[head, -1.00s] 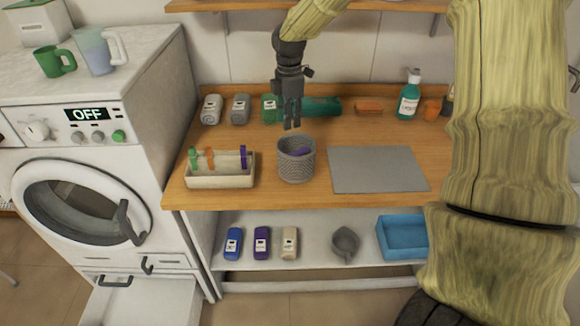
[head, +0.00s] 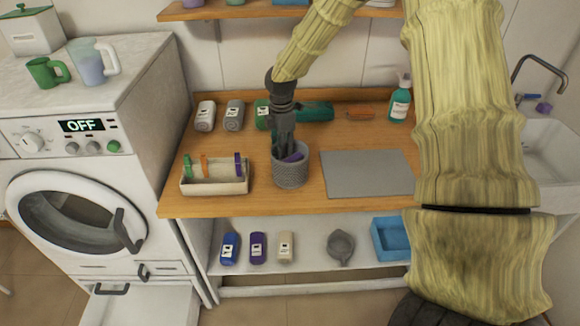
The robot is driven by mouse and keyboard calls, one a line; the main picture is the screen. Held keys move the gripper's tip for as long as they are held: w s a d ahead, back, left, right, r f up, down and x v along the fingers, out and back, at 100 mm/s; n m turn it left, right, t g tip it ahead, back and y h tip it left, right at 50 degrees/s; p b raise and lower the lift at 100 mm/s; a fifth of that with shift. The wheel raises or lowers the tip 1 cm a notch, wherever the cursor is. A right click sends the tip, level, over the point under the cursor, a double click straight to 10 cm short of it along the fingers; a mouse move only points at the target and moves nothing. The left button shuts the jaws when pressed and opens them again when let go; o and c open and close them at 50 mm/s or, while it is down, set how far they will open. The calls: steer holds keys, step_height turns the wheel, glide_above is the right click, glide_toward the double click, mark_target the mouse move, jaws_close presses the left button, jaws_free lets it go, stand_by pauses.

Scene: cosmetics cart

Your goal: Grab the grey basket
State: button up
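The grey basket (head: 290,172) is a small round woven container on the wooden counter, with a purple item (head: 294,157) inside. My gripper (head: 286,150) points down at the basket, with its fingers at or just inside the back rim. The fingertips are partly hidden by the basket and overlap the rim in the picture. I cannot tell whether the fingers are open or closed on the rim. The basket stands upright on the counter.
A beige tray with clips (head: 215,187) stands left of the basket, and a grey mat (head: 368,174) lies to its right. Several bottles, including a green one (head: 262,115), stand behind. A teal cylinder (head: 315,111) lies behind. A lower shelf (head: 310,258) holds more items.

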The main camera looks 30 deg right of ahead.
steer(key=shift+f, duration=1.35)
steer(key=shift+c, duration=0.2)
jaws_close()
